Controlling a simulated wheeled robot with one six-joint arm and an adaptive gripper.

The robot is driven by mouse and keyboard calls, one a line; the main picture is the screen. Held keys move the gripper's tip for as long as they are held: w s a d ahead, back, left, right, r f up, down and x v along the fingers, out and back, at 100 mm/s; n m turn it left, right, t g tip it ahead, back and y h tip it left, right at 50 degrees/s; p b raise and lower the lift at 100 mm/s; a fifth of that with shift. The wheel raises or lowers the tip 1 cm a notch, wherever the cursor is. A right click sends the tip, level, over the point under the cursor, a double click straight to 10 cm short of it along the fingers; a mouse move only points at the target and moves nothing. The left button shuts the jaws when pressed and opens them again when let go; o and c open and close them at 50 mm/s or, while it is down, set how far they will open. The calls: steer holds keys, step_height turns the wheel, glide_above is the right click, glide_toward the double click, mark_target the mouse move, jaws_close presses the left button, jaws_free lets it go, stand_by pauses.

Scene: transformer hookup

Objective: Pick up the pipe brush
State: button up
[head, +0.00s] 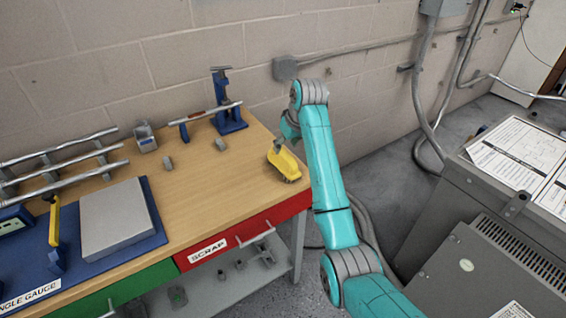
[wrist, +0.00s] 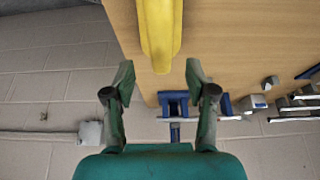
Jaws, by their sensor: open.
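A yellow block-like tool with a darker lower edge, which looks like the pipe brush (head: 284,163), lies near the right edge of the wooden bench. In the wrist view its yellow body (wrist: 160,28) enters from the top, with its near end about level with my fingertips. My gripper (wrist: 159,75) is open and empty, its two fingers spread wider than the yellow end. In the head view my gripper (head: 281,142) is at the tool's far end, partly hidden by my own arm. I cannot tell whether it touches the tool.
A blue stand (head: 230,112) with a rod is at the back of the wooden bench (head: 215,185). Grey pipes (head: 55,165) and a blue-based plate (head: 118,218) lie at left. A grey cabinet (head: 495,225) stands right. The bench middle is clear.

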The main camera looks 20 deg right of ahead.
mark_target(283, 151)
steer(key=shift+x, duration=2.8)
steer(key=shift+s, duration=0.15)
jaws_close()
